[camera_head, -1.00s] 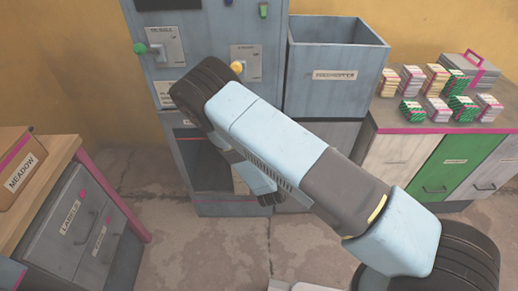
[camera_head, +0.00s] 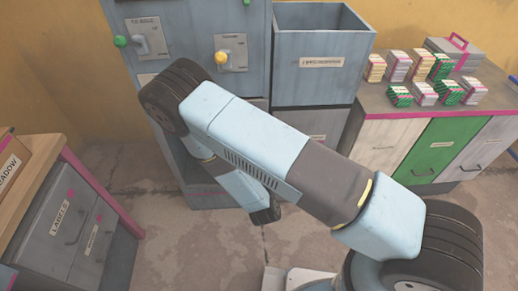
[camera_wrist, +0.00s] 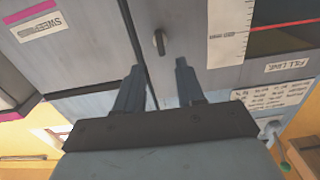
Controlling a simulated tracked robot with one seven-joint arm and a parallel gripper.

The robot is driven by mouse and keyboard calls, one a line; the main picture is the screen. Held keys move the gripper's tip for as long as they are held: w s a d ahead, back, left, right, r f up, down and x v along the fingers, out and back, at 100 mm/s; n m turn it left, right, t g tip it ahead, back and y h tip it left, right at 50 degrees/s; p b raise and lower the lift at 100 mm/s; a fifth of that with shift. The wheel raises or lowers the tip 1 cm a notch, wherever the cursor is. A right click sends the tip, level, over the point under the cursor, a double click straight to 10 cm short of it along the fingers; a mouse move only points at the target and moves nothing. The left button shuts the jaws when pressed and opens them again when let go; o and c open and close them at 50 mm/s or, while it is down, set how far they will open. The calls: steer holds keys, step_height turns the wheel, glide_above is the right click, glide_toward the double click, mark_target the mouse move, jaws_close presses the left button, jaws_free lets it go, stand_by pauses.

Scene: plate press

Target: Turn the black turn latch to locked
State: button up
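A small dark turn latch (camera_wrist: 159,42) shows in the wrist view on a grey panel, close to a dark vertical seam. It stands about in line with the long direction of that seam, and I cannot read any lock marks by it. My gripper (camera_wrist: 157,74) is open and empty, its two fingers apart. In the wrist picture the latch lies just above the gap between the fingertips, and no touch shows. In the head view my arm covers much of the grey press cabinet (camera_head: 185,60), and I cannot make out the latch there.
The cabinet front carries a green-knobbed lever (camera_head: 121,41) and a yellow-knobbed lever (camera_head: 221,57). A grey open bin (camera_head: 325,85) stands to its right. A counter (camera_head: 420,108) with several card stacks is further right, a drawer desk (camera_head: 60,225) at left. Bare floor lies between.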

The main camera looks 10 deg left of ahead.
steer(key=shift+v, duration=1.9)
steer(key=w+r+m+g+h, duration=0.3)
steer(key=w+r+m+g, duration=0.2)
steer(key=w+r, duration=0.7)
steer(key=w+d+r+g+y, duration=0.1)
steer(key=d+r+g, duration=0.1)
steer(key=d+r, duration=0.5)
steer(key=w+d+r+g+y, duration=0.1)
steer(key=d+r, duration=0.1)
steer(key=r, duration=0.9)
steer(key=s+d+r+n+g, duration=0.2)
steer(key=s+d+r, duration=0.8)
steer(key=d+r, duration=0.3)
steer(key=s+d+r+h, duration=0.1)
steer(key=s+d+r, duration=0.2)
steer(key=s+d, duration=0.2)
steer(key=s+d+r+g+h, duration=0.1)
steer(key=s+d, duration=0.4)
steer(key=s, duration=0.5)
steer(key=shift+s+r+g+h, duration=0.3)
steer(key=shift+r+h, duration=0.3)
steer(key=shift+r, duration=0.3)
